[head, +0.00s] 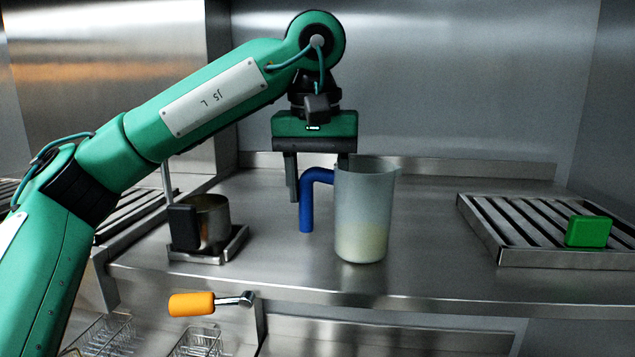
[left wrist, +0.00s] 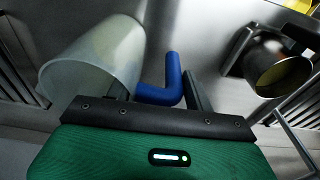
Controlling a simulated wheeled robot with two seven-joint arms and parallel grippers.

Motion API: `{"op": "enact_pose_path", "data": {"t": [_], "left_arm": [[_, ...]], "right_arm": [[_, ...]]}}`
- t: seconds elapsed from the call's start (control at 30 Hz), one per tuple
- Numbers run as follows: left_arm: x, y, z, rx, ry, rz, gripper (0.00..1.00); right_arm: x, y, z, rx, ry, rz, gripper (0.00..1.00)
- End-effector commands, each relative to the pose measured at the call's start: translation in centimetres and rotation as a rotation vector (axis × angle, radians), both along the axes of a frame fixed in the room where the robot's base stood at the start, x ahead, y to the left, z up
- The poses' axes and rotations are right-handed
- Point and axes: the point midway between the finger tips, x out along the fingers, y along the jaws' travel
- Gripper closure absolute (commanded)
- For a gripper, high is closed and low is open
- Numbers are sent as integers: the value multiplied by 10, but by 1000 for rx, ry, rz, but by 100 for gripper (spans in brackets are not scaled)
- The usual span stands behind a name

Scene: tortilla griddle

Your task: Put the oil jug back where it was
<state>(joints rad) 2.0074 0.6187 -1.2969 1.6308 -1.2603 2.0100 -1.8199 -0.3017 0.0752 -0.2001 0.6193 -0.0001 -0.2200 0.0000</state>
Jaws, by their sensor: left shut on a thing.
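The oil jug (head: 365,205) is a translucent, upright jug with pale yellow oil in its lower part and a blue handle (head: 308,200) on its left. Its base appears at the steel counter (head: 290,262); I cannot tell whether it touches. My left gripper (head: 318,178) points down at the jug, with one finger left of the handle and the other at the jug's left wall, and is shut on it. In the left wrist view the jug (left wrist: 95,60) and blue handle (left wrist: 165,85) lie at the fingers. My right gripper is not in view.
A metal pot (head: 212,222) with a black part stands on a small tray left of the jug. A slatted rack (head: 490,232) with a green block (head: 588,231) is at the right. An orange-handled tool (head: 192,304) is at the front edge. The counter between jug and rack is clear.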

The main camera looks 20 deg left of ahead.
Motion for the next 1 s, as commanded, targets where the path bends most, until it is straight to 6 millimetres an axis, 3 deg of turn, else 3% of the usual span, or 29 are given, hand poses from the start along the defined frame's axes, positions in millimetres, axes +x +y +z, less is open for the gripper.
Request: {"op": "enact_pose_path", "data": {"t": [0.27, 0.3, 0.4, 0.77, 1.0], "left_arm": [[0, 0, -3, -1, 0, 0, 100], [0, 0, -3, 0, 0, 0, 41], [0, 0, -3, 0, 0, 0, 25], [0, 0, 3, 0, -1, 0, 25], [-3, 0, 27, 1, -4, 2, 25]], "right_arm": [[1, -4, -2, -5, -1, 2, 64], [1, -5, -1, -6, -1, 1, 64], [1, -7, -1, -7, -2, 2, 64], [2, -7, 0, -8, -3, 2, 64], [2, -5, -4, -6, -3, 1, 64]]}}
